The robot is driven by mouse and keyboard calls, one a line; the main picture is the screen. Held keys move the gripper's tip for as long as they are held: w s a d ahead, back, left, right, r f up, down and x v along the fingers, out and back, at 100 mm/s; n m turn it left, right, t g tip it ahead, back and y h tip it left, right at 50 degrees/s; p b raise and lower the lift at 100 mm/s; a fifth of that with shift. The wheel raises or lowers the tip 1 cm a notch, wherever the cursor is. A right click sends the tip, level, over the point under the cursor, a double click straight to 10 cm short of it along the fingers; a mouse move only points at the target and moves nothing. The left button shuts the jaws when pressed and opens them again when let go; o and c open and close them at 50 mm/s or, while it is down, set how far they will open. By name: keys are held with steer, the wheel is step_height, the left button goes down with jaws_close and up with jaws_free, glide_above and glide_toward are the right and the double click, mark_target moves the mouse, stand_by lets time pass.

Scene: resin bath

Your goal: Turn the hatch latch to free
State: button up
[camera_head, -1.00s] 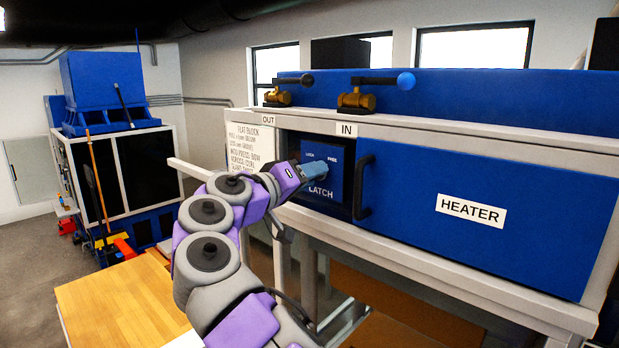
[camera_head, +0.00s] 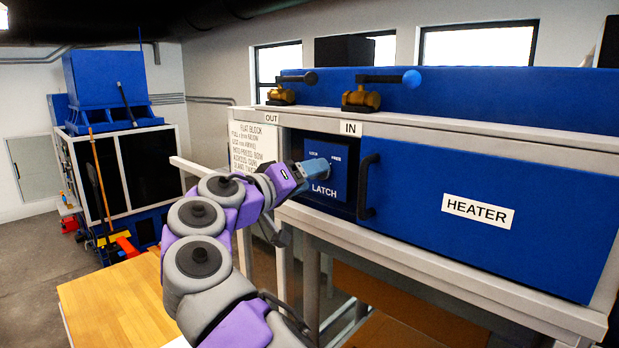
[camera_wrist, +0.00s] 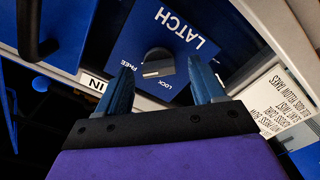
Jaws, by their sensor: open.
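The latch panel (camera_head: 345,193) is a blue plate marked LATCH, LOCK and FREE, set in a recess left of the heater door. In the wrist view the latch knob (camera_wrist: 158,56) is round and grey, with a lighter bar across it, near the LOCK and FREE words. My gripper (camera_wrist: 159,66) is open, its two blue fingers apart on either side of the knob in that view. I cannot tell whether they touch it. In the head view my gripper (camera_head: 322,168) covers the knob. The pointing direction of the knob is unclear.
The blue heater door (camera_head: 480,250) with a black handle (camera_head: 367,187) is close right of the latch. Two brass valves (camera_head: 361,98) stand on the ledge above. A wooden table top (camera_head: 115,305) lies at lower left. A white notice board (camera_head: 252,148) is left of the latch.

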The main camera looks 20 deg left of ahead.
steer(key=v, duration=1.5)
steer(key=shift+s+a+p, duration=0.25)
steer(key=shift+a+p, duration=0.1)
steer(key=shift+a, duration=0.15)
steer(key=shift+f, duration=0.1)
